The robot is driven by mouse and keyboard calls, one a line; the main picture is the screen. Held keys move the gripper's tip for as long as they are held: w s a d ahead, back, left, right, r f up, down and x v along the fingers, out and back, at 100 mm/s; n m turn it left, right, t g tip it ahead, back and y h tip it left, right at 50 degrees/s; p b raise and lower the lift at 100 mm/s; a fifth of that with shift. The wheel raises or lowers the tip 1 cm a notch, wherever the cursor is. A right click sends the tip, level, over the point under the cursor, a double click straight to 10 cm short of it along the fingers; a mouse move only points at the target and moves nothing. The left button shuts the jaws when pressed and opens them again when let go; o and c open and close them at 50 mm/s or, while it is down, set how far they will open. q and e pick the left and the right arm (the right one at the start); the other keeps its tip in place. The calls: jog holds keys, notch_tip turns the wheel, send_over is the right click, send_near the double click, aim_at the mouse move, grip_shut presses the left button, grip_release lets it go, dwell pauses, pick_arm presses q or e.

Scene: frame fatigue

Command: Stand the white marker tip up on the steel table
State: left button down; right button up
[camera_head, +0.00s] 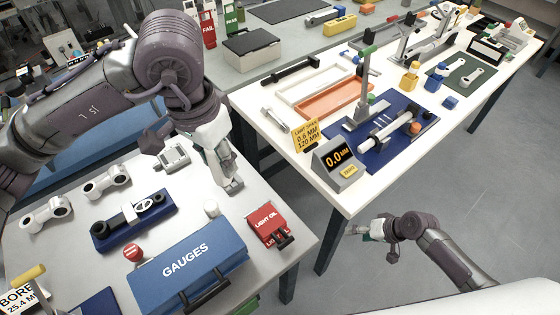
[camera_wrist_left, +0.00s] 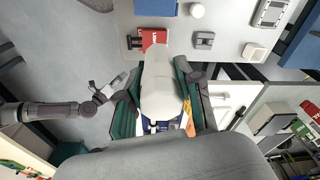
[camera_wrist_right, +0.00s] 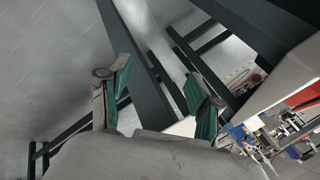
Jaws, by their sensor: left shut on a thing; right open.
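A white, elongated, rounded thing, which I take for the white marker (camera_wrist_left: 160,78), is between the green pads of my left gripper (camera_head: 224,162). In the left wrist view it reaches out past the pads toward the table; which end is its tip I cannot tell. My left gripper is shut on it, above the right part of the grey steel table (camera_head: 75,240). In the head view, the fingers and arm largely hide the marker. My right gripper (camera_head: 365,230) is open and empty, off the tables over the floor; its spread fingers show in the right wrist view (camera_wrist_right: 155,90).
A white table (camera_head: 300,165) stands right.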

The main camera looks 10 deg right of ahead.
jog(key=w+a+r+n+y, duration=0.1)
jog(key=a+r+y, duration=0.25)
jog(key=r, duration=0.65)
jog(key=n+y, duration=0.4)
jog(key=n, duration=1.3)
send_near(218, 174)
jog(key=w+d+f, duration=0.1)
jog(key=shift+g, duration=0.3)
jog(key=x, duration=1.1)
jog(key=shift+w+a+f, duration=0.25)
jog(key=shift+w, duration=0.1)
